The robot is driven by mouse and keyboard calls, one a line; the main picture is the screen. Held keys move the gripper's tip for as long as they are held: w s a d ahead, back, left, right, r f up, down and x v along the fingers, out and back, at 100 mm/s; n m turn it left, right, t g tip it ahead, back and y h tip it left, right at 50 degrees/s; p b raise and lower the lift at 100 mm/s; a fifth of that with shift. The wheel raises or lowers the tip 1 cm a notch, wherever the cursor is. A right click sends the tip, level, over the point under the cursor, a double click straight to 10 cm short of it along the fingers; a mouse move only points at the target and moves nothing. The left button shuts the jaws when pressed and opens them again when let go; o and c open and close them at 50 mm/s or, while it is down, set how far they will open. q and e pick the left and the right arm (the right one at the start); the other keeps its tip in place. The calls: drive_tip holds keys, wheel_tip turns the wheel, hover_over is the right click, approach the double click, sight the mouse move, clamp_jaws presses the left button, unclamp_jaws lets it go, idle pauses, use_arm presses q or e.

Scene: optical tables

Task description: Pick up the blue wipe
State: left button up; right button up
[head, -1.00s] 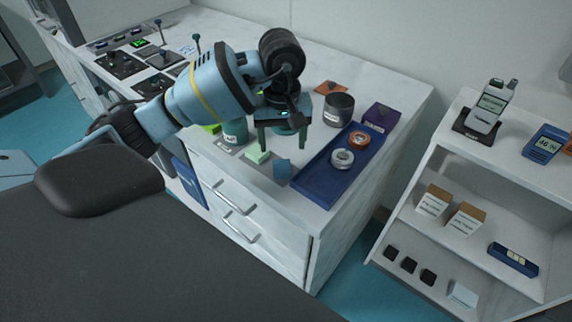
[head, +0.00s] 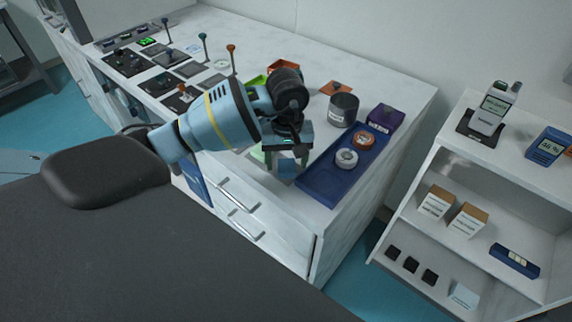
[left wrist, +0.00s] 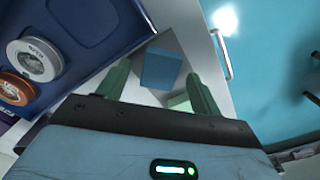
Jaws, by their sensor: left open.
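The blue wipe (head: 287,165) lies near the front edge of the white table, left of the blue tray, and is partly hidden by my gripper. It shows clearly in the left wrist view (left wrist: 161,68) as a small blue square. My left gripper (head: 288,171) is open above it, pointing down. In the left wrist view its two green-grey fingers (left wrist: 158,72) stand on either side of the wipe, with gaps visible. I cannot tell how far the fingertips are above the table. My right gripper is not in view.
The blue tray (head: 321,187) holds a white tape roll (head: 346,159) and an orange one (head: 364,139). A pale green wipe (left wrist: 180,102) lies close to the blue one. A dark grey pot (head: 343,110) and purple box (head: 385,118) stand behind. Drawers (head: 235,195) are below the edge.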

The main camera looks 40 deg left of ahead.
sight(285, 166)
use_arm(q)
drive_tip(key=shift+f, duration=0.25)
drive_tip(key=c, duration=1.1)
drive_tip(key=shift+c, duration=0.2)
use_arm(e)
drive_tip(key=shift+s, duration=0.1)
